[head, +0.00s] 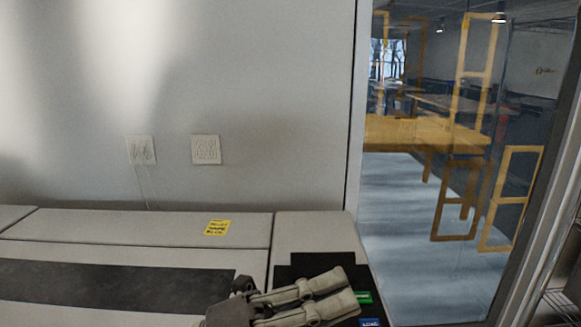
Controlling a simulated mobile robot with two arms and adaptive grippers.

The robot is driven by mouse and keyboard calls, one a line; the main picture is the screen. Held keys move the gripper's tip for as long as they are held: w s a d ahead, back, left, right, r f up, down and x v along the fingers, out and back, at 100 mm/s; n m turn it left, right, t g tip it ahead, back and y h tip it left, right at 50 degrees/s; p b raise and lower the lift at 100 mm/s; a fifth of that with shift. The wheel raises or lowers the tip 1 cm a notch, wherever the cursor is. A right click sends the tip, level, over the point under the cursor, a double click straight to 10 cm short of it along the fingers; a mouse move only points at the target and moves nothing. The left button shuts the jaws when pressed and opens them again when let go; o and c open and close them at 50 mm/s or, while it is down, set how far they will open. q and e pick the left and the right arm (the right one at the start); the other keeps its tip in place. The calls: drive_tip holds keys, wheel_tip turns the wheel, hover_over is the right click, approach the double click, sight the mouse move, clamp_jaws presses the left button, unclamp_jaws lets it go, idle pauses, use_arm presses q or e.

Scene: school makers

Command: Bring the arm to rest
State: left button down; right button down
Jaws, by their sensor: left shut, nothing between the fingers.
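My left gripper (345,292) shows at the bottom middle of the head view, its fingers pointing right. It is shut and nothing is held in it. It is in front of a black patch (318,264) on the light bench, and hides part of it. My right gripper is not in view.
A light bench (140,228) runs along the wall, with a dark strip (110,285) and a yellow label (218,227). Green (363,297) and blue (370,322) labels lie beside my gripper. A glass pane (440,200) stands on the right. Two wall plates (206,149) are above the bench.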

use_arm(q)
drive_tip(key=w+a+f+n+t+y, duration=0.1)
drive_tip(key=w+a+n+t+y, duration=0.45)
drive_tip(key=n+t, duration=0.45)
drive_tip(key=w+a+n+t+y, duration=0.45)
drive_tip(key=a+n+t, duration=0.3)
drive_tip(key=n, duration=0.35)
drive_tip(key=s+a+f+n+g+y, duration=0.15)
drive_tip(key=a+f+n+y, duration=0.25)
drive_tip(key=f, duration=0.4)
drive_tip(key=w+a+f+n+g+y, duration=0.1)
drive_tip(key=a+f+n+g+y, duration=0.3)
drive_tip(key=f, duration=0.4)
drive_tip(key=s+a+f+n+g+y, duration=0.1)
drive_tip(key=a+f+n+y, duration=0.35)
drive_tip(key=f, duration=0.35)
drive_tip(key=s+f+n+g, duration=0.2)
drive_tip(key=s+f+g, duration=0.9)
drive_tip(key=s+f, duration=0.8)
wheel_tip(320, 180, down, 26)
drive_tip(key=s+g+b, duration=0.1)
drive_tip(key=s+b, duration=0.1)
drive_tip(key=s, duration=0.1)
drive_tip(key=s+a+f+g+b, duration=0.1)
drive_tip(key=s+a+f, duration=0.1)
drive_tip(key=s+f, duration=1.4)
wheel_tip(320, 180, down, 2)
drive_tip(key=shift+s+a+f+m+b, duration=0.1)
drive_tip(key=shift+s+a+m+b, duration=0.25)
drive_tip(key=shift+m, duration=0.1)
